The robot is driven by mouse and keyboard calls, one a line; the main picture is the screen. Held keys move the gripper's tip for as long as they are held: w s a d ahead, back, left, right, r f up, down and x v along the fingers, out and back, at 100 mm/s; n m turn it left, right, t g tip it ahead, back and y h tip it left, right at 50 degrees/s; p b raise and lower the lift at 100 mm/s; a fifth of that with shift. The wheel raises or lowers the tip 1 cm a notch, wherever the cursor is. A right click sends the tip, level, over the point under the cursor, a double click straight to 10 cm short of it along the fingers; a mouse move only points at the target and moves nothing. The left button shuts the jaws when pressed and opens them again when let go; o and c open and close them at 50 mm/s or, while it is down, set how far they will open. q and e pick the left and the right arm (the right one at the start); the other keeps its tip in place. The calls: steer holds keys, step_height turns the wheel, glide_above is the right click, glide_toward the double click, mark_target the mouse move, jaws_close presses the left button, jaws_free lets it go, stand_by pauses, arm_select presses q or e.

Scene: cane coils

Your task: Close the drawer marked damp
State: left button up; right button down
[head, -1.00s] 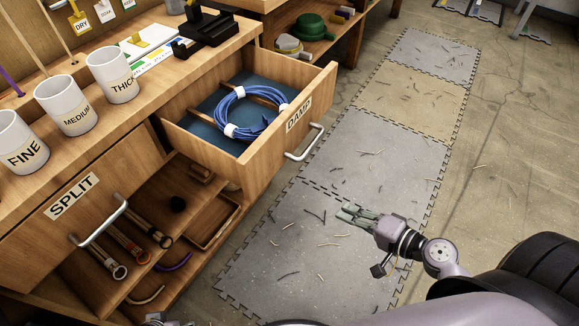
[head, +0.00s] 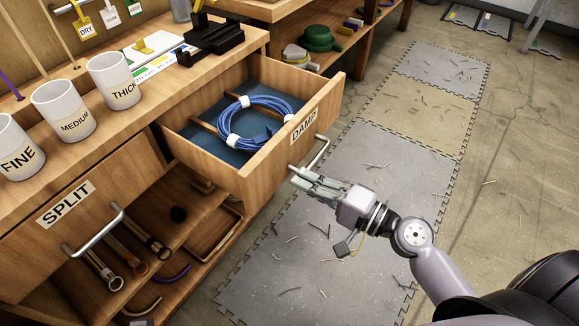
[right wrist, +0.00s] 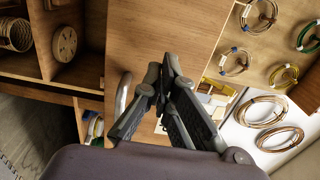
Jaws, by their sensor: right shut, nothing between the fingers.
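The drawer marked DAMP (head: 272,152) is pulled out of the wooden bench and stands open. A coil of blue cane (head: 262,119) lies inside it. Its metal bar handle (head: 318,154) is on the front below the label, and also shows left of the fingers in the right wrist view (right wrist: 122,96). My right gripper (head: 295,178) is shut and empty, its fingertips at the near end of the handle. I cannot tell whether they touch it. In the right wrist view my fingers (right wrist: 164,72) point toward the wooden drawer front. My left gripper does not show clearly.
A closed front marked SPLIT (head: 65,203) with its own handle is at the left, beside open lower shelves. Mugs marked FINE (head: 18,150), MEDIUM (head: 64,110) and THICK (head: 113,82) stand on the bench top.

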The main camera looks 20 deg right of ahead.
mark_target(278, 167)
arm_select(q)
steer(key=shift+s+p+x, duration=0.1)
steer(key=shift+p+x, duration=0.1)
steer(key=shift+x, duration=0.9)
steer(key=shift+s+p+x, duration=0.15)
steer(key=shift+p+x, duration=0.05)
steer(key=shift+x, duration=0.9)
arm_select(e)
steer(key=shift+x, duration=2.05)
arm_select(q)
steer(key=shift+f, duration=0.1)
